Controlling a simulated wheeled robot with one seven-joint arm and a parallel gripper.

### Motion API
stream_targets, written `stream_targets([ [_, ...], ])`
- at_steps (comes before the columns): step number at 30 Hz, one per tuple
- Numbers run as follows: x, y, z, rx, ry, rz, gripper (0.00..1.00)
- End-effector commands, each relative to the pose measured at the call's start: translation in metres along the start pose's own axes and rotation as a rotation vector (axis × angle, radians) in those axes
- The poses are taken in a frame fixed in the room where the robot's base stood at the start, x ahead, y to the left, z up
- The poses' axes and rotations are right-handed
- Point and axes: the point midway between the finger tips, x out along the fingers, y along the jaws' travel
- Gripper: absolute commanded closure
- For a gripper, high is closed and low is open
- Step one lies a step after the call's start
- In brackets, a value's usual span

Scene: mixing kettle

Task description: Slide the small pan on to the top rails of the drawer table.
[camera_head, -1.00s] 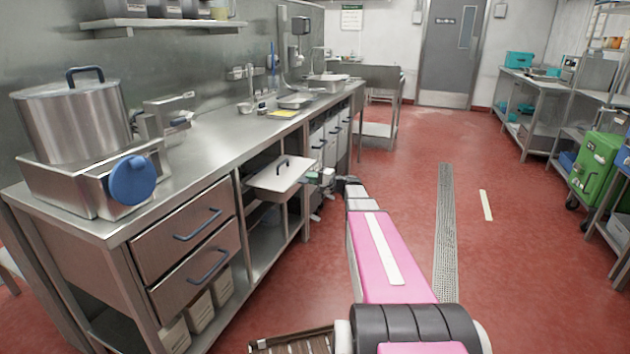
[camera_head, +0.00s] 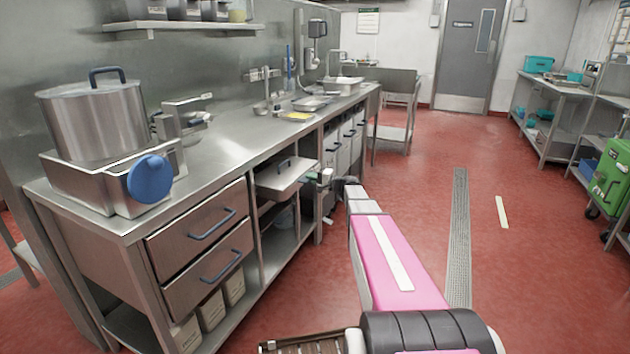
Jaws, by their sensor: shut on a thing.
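The small pan (camera_head: 285,179), a shallow steel pan with a flat lid and a dark handle on top, is level in the upper part of the open bay of the drawer table (camera_head: 248,232), just right of its two drawers. Part of it sticks out past the table front. My gripper (camera_head: 318,180) is at the pan's right end, small in view, and is shut on it. My pink arm reaches there from the lower right. The rails are hidden, so I cannot tell how the pan rests on them.
A large lidded pot (camera_head: 97,122) stands on a steel heater with a blue knob (camera_head: 150,179) on the near worktop. Two drawers with blue handles (camera_head: 212,224) are left of the bay.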

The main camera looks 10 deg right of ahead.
Motion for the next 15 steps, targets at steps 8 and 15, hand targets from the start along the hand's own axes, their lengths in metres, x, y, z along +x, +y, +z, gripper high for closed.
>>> stream_targets([
  [8, 0.018, -0.002, 0.000, 0.001, -0.002, -0.006, 1.00],
  [15, 0.022, -0.002, 0.000, 0.001, -0.001, -0.006, 1.00],
])
